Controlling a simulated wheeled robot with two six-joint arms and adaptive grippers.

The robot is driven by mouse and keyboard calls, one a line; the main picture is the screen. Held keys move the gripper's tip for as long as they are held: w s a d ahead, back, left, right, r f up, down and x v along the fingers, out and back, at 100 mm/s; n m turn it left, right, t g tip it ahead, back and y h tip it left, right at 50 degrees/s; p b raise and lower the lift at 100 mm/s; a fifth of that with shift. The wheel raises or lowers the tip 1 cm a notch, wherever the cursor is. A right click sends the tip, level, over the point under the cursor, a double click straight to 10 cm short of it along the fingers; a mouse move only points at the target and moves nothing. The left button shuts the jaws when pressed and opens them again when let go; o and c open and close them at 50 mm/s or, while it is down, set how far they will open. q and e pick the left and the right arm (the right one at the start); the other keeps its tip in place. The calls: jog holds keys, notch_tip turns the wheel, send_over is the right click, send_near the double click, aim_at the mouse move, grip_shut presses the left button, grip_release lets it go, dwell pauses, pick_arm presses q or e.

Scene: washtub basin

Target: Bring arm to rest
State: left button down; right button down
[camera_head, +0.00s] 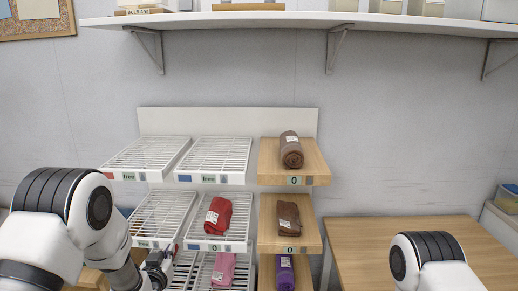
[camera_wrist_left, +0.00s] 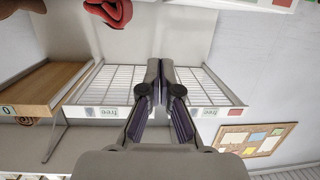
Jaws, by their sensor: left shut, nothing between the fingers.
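My left arm comes in from the left in the head view. Its gripper (camera_head: 158,268) is low, in front of the left side of the rack, and partly hidden by my own arm. In the left wrist view the two fingers (camera_wrist_left: 160,66) are together at the tips, with nothing between them. My right arm's upper part shows at the lower right of the head view. Its gripper is out of frame.
A rack holds empty upper wire shelves (camera_head: 212,157), a red rolled towel (camera_head: 218,215), a pink one (camera_head: 223,269), brown rolls (camera_head: 291,150) and a purple roll (camera_head: 285,272) on wooden shelves. A wooden table (camera_head: 400,235) stands right. A wall shelf (camera_head: 250,20) runs above.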

pick_arm(q)
jog(key=s+f+g, duration=0.9)
jog(key=s+f, duration=1.3)
jog(key=f, duration=0.1)
jog(key=s+f+g, duration=0.2)
jog(key=s+g, duration=0.4)
jog(key=s, duration=1.6)
jog(key=shift+f+g+h, duration=0.2)
jog(key=shift+g+h, duration=0.1)
jog(key=shift+g, duration=0.1)
jog(key=shift+a, duration=0.1)
